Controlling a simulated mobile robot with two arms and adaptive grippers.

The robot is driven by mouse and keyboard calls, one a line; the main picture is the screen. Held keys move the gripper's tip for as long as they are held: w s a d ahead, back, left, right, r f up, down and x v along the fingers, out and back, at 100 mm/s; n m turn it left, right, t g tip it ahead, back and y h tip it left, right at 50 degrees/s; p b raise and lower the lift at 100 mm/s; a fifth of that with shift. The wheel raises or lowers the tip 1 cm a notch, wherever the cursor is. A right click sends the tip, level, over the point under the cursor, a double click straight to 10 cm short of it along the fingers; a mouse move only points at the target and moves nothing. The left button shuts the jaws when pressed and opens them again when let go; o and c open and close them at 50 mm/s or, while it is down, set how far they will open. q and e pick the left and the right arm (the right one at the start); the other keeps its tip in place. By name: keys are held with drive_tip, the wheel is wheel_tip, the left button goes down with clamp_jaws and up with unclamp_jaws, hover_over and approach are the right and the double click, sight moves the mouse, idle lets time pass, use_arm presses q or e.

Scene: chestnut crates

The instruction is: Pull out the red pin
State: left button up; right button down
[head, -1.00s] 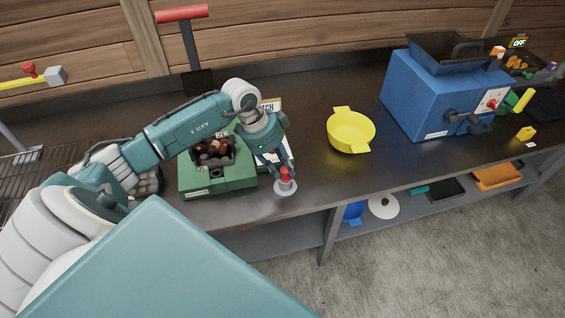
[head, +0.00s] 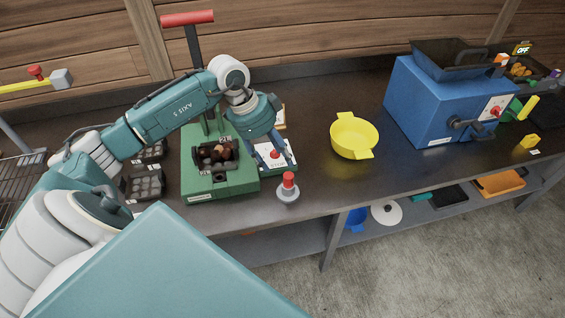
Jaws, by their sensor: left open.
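The red pin (head: 289,181) stands upright on a small round grey base (head: 288,194) near the front edge of the dark bench. My left gripper (head: 273,160) is open and empty, just behind and to the left of the red pin and apart from it. A white card or panel (head: 287,158) lies partly behind the gripper. My right gripper is not in view.
A green machine (head: 219,185) with chestnuts in its tray stands left of the pin. A yellow two-handled bowl (head: 354,136) is to the right, and a blue machine (head: 432,105) is beyond it. Dark moulded trays (head: 142,187) lie at left. Bench between pin and bowl is clear.

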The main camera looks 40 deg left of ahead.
use_arm(q)
drive_tip(key=shift+v, duration=2.2)
